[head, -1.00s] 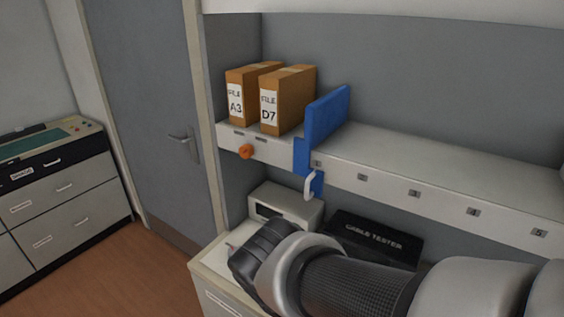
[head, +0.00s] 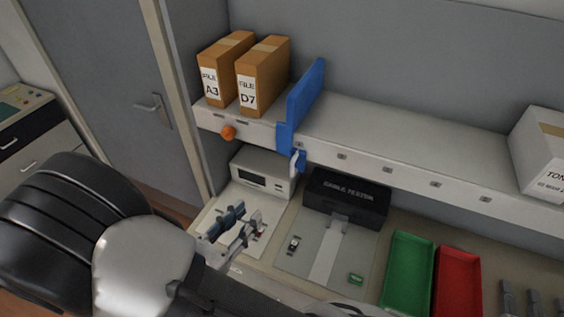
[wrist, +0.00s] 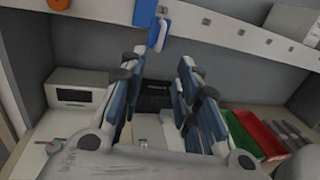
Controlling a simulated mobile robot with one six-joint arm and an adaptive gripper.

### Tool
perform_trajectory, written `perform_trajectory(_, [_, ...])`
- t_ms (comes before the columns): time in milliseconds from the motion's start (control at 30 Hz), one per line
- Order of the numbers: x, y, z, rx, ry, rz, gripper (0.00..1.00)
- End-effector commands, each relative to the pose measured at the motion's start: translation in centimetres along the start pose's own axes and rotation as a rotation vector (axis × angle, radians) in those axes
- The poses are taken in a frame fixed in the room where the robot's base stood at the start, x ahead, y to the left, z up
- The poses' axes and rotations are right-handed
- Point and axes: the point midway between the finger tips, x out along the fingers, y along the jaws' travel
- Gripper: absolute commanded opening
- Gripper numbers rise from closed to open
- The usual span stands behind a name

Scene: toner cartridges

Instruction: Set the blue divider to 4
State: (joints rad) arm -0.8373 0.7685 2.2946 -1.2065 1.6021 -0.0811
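The blue divider (head: 306,95) stands upright on the shelf (head: 400,150), just right of the file boxes. Its lower front part and pale handle (head: 297,160) hang over the shelf's front edge, beside the leftmost of several small label plates; the numbers are too small to read now. In the wrist view the divider (wrist: 147,14) is at the top, with its handle (wrist: 157,36) above and between my fingertips. My gripper (head: 238,228) is open and empty, below and left of the handle in the head view. The fingers (wrist: 160,66) stand wide apart in the wrist view.
Two brown file boxes, A3 (head: 227,70) and D7 (head: 263,76), stand left of the divider. An orange knob (head: 229,132) is on the shelf edge. A white toner box (head: 540,150) stands far right; the shelf between is clear. A cable tester (head: 346,198) sits below.

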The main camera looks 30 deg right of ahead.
Motion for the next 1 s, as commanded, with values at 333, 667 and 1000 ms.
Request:
perform_trajectory(333, [6.7,-0.3,-0.1,-0.001,0.002,-0.012,0.30])
perform_trajectory(667, [13.6,-0.4,-0.1,0.001,0.004,-0.011,0.30])
perform_trajectory(1000, [16.8,-0.3,-0.1,0.001,0.004,-0.006,0.30])
